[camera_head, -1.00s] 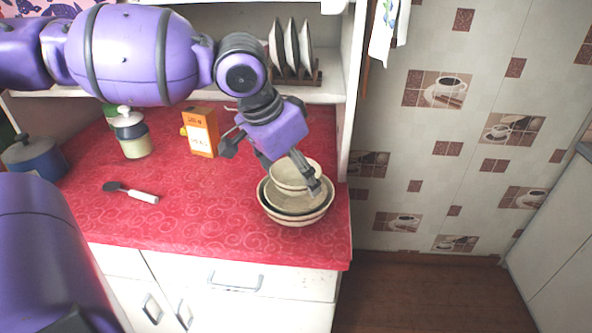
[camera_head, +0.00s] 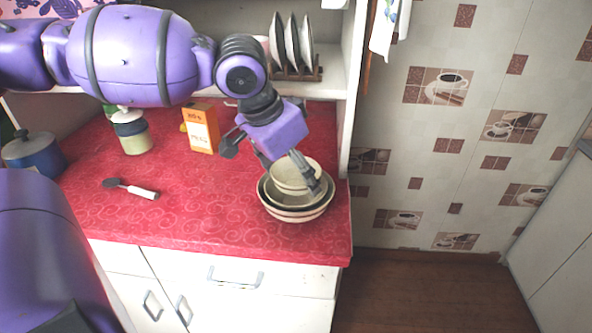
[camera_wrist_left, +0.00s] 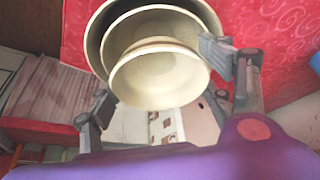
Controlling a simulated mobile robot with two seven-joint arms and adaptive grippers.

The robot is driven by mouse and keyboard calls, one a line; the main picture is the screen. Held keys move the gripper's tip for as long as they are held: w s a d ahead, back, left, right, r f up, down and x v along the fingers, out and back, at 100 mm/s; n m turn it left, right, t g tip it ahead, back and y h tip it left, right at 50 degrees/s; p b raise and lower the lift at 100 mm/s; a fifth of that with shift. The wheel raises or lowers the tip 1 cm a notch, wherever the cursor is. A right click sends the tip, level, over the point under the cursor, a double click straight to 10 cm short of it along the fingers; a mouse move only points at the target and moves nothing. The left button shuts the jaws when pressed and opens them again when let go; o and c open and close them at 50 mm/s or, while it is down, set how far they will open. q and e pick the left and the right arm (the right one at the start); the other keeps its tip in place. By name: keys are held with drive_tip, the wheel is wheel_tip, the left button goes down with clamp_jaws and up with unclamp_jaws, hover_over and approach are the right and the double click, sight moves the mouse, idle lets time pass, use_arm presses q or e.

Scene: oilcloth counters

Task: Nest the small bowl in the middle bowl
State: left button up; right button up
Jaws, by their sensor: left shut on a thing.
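The small cream bowl (camera_head: 296,175) is in my left gripper (camera_head: 293,178), whose fingers stand on opposite sides of it. It is upright, over and partly within the opening of the middle bowl (camera_head: 270,196). The middle bowl appears to sit inside a larger bowl (camera_head: 293,217) near the counter's right front corner. In the left wrist view, the small bowl (camera_wrist_left: 160,78) lies between the fingertips, with the larger rims behind it. Whether its base touches the middle bowl is hidden. My right gripper is not in view.
A box (camera_head: 202,130), a jar (camera_head: 132,132) and a blue pot (camera_head: 33,153) stand farther back. A white side panel (camera_head: 349,90) rises close behind the bowls.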

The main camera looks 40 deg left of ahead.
use_arm(q)
drive_tip(key=shift+f, duration=0.15)
drive_tip(key=o, duration=1.3)
drive_tip(key=shift+o, duration=0.2)
drive_tip(key=shift+d, duration=0.1)
drive_tip(key=shift+v, duration=1)
drive_tip(key=v, duration=1)
